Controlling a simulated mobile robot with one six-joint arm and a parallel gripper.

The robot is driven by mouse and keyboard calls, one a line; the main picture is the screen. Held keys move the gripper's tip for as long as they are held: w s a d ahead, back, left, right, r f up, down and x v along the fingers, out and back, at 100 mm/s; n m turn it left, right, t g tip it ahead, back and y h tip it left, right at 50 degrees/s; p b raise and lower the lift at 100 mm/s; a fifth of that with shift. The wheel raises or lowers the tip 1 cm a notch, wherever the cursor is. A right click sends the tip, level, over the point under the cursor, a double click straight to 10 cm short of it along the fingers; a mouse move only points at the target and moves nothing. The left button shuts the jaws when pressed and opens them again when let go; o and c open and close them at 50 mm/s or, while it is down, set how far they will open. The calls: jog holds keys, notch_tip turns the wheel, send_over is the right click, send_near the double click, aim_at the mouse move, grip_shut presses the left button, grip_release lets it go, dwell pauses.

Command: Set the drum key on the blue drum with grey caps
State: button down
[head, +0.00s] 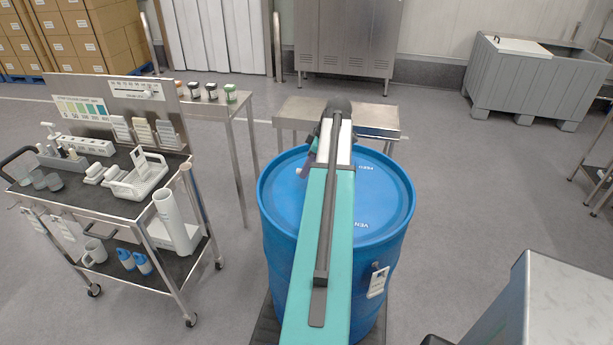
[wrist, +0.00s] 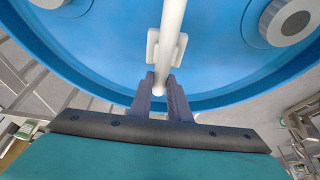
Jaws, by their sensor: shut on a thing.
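The blue drum with grey caps (head: 385,215) stands upright in front of me, partly hidden behind my arm. In the wrist view its blue lid (wrist: 110,50) fills the upper part, with one grey cap (wrist: 290,22) at the upper right and another (wrist: 48,3) cut off at the upper left. My gripper (wrist: 162,88) is shut on a pale rod with a short crosspiece, which looks like the drum key (wrist: 173,25). The key shows over the lid between the two caps; I cannot tell whether it touches. In the head view my arm hides most of the gripper.
A cart (head: 100,205) with bottles, racks and cups stands to the left. A steel table (head: 290,110) is behind the drum. A grey bin (head: 530,85) stands at the back right, and a grey-topped box (head: 580,300) at the front right. Open floor lies right of the drum.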

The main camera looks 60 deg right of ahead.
jog(key=shift+f+p, duration=0.85)
jog(key=shift+f, duration=0.85)
jog(key=shift+f, duration=0.15)
jog(key=c, duration=1.7)
grip_release()
jog(key=shift+o, duration=0.2)
jog(key=shift+r, duration=0.2)
jog(key=shift+b+v, duration=1.95)
jog(key=shift+v, duration=4)
jog(key=shift+s, duration=0.1)
